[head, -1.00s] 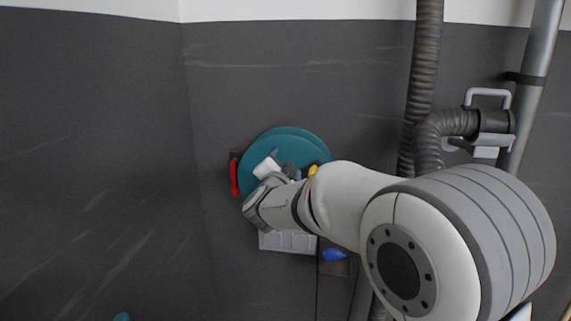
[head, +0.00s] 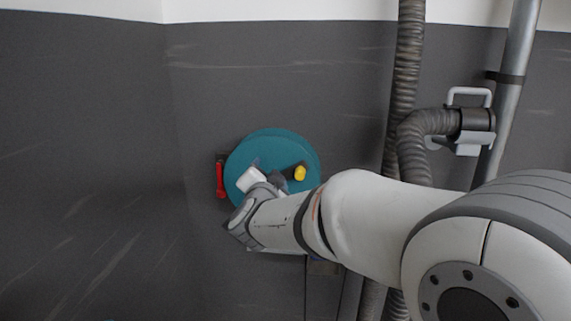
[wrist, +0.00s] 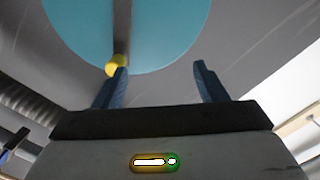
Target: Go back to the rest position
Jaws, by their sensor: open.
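My gripper (wrist: 161,82) is open in the wrist view. Its two blue fingers stand apart with nothing between them. In the head view my arm reaches left toward a teal disc (head: 262,150) on the dark wall, and the wrist hides part of the disc's lower side. A yellow knob (head: 299,173) sits at the disc's lower right. In the wrist view the teal disc (wrist: 165,45) fills the top, and the yellow knob (wrist: 115,64) appears by the left fingertip. I cannot tell whether they touch.
A red handle (head: 220,180) is on the wall left of the disc. A ribbed hose (head: 404,80) and a grey pipe (head: 513,95) run down the wall at right, with a bracketed valve-like fitting (head: 474,120). The left wall is bare.

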